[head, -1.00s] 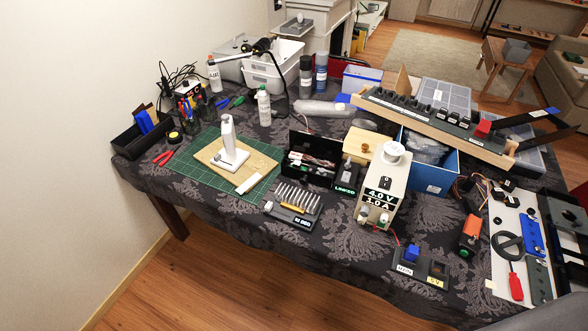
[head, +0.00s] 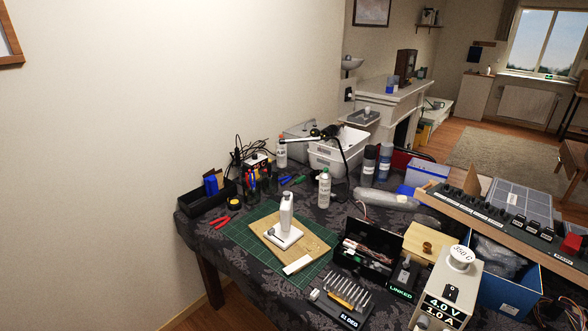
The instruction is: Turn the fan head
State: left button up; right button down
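No part in the head view is clearly recognisable as a fan head. A white upright device (head: 286,212) stands on a white base on a wooden board (head: 305,251), over a green cutting mat (head: 245,215). A black jointed arm (head: 326,133) with a pale section reaches over the white bin (head: 340,152) behind it; what its head is, I cannot tell. A grey dish-shaped thing (head: 352,62) shows by the far wall, too small to make out. Neither of my grippers is in view.
The patterned table holds several bottles, a pliers holder (head: 262,180), a black open box (head: 368,249), a bit set (head: 341,300) and a power supply (head: 447,295) reading 4.0 V, 1.0 A. A long control panel (head: 500,212) lies at right. A plain wall fills the left.

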aim_at(285, 211)
jog(key=u, duration=0.75)
jog(key=i, duration=0.7)
jog(key=z, duration=2.05)
